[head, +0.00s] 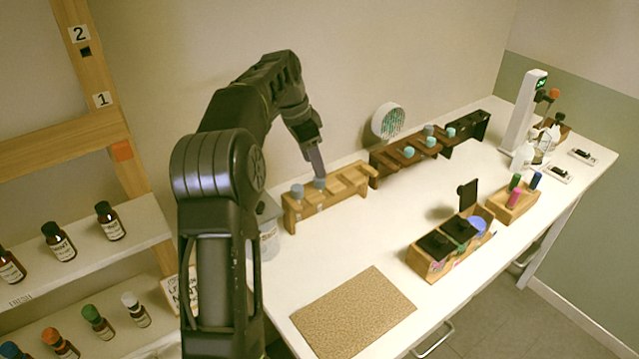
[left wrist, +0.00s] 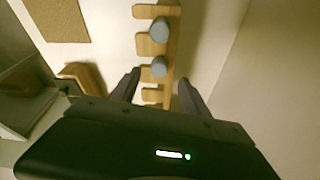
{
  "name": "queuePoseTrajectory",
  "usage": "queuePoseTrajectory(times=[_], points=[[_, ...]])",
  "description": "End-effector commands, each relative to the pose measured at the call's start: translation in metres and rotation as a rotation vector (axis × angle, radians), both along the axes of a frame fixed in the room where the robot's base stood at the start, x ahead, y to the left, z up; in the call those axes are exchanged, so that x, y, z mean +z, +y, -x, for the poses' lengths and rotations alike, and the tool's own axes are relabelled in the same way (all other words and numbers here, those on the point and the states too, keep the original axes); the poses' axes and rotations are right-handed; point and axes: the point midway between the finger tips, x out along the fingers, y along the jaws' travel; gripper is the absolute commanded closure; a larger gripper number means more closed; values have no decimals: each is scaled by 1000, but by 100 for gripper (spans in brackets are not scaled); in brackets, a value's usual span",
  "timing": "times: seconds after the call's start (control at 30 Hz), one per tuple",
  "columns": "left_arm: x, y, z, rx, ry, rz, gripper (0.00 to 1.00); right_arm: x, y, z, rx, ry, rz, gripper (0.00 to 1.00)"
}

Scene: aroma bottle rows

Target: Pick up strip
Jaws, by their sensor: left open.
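I cannot make out a separate strip in either view. My left gripper (head: 319,172) is open and points down at the left part of a light wooden rack (head: 350,180) near the wall. Two blue-grey caps (head: 297,191) stand in that rack's left end, one close to the fingertips. In the left wrist view the open left gripper (left wrist: 158,90) has its fingers either side of the rack (left wrist: 172,45). A blue-grey cap (left wrist: 159,67) shows just beyond the fingertips, with a second cap (left wrist: 159,28) farther up. Nothing is visibly held. My right gripper is not in view.
A dark rack (head: 385,165) with teal caps stands to the right. A wooden box with dark compartments (head: 430,265) and a holder with coloured tubes (head: 512,210) are at the right. A tan mat (head: 352,312) lies in front. Shelves with bottles (head: 58,241) stand left. The middle tabletop is clear.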

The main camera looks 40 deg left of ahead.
Motion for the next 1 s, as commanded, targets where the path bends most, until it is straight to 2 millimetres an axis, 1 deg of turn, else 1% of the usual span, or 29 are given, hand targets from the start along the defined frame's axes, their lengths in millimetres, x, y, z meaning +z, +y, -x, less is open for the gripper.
queuePoseTrajectory(times=[0.07,0.23,0.3,0.4,0.53,1.0], points=[[-5,-2,-1,-1,3,2,46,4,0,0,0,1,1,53],[-27,-6,-5,-2,6,2,46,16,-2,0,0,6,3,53],[-37,-7,-8,-1,4,3,46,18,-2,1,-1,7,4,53],[-47,-8,-10,-1,3,2,46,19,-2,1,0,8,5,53],[-49,-7,-11,0,0,0,46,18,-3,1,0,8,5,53],[-49,-7,-11,0,0,0,46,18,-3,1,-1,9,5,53]])
